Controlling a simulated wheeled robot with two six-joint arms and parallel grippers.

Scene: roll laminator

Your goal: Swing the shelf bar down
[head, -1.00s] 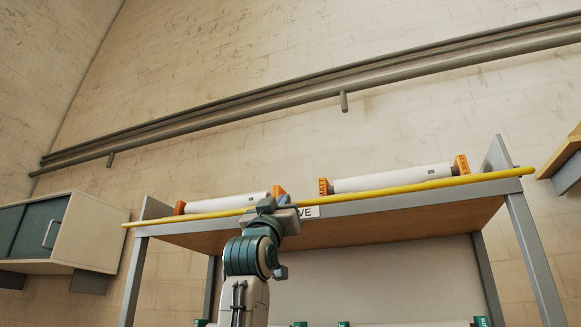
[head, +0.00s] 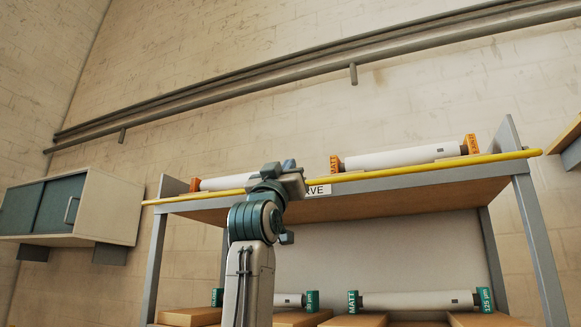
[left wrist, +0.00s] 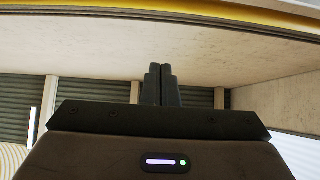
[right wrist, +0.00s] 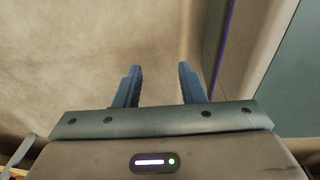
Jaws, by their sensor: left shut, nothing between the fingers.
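The yellow shelf bar (head: 425,169) runs along the front edge of the upper shelf of the grey rack, in front of the rolls. It also crosses the top of the left wrist view (left wrist: 255,15). My left gripper (head: 289,165) is raised in front of the bar, left of its middle, and hides a short piece of it. Its fingers (left wrist: 162,70) are shut together with nothing between them, and a gap shows between their tips and the bar in the left wrist view. My right gripper (right wrist: 157,70) is open and empty, seen only in the right wrist view.
White rolls with orange ends (head: 400,157) lie on the upper shelf. Rolls with green ends (head: 420,300) are on the lower shelf. A wall cabinet (head: 105,208) hangs at left. Pipes (head: 300,80) cross the wall above. Open space shows between the shelves.

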